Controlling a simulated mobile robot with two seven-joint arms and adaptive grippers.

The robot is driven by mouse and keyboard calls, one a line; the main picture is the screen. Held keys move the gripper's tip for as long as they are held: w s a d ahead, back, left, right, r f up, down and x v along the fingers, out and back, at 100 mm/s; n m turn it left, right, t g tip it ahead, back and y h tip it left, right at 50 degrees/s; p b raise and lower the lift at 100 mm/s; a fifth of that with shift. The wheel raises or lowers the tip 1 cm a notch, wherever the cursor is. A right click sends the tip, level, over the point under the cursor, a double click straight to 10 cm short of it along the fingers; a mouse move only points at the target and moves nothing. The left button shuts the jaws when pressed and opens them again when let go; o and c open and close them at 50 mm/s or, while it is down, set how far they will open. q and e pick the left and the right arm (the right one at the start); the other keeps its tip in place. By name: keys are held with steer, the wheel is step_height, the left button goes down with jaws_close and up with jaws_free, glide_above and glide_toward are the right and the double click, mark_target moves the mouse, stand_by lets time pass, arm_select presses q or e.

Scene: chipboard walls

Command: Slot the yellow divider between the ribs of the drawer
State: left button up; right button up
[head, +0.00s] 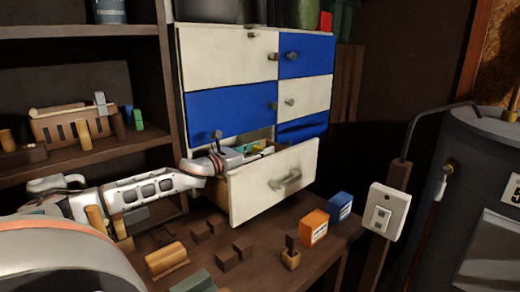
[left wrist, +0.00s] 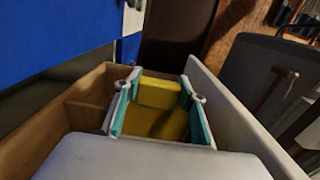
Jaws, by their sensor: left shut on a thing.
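The yellow divider (left wrist: 158,94) is between the teal pads of my left gripper (left wrist: 160,86) in the left wrist view. The gripper is shut on it, inside the drawer's outline. In the head view my left gripper (head: 243,152) reaches over the open drawer (head: 275,182) from the left, mostly hidden by the wrist and the drawer front. The wooden drawer wall (left wrist: 82,90) shows in the left wrist view. I cannot make out the ribs or whether the divider touches them. My right gripper is not in view.
The cabinet (head: 230,108) with blue and white fronts rises behind the drawer. An orange box (head: 314,226), a blue box (head: 340,205) and several wooden blocks stand on the bench below. Shelves with wooden items (head: 75,125) are at the left.

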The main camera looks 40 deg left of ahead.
arm_select(q)
steer(key=shift+d+f+b, duration=0.1)
steer(key=shift+f+b, duration=0.35)
steer(key=shift+f, duration=0.55)
steer(key=o, duration=1.6)
steer(key=shift+c, duration=0.2)
steer(key=shift+o, duration=0.2)
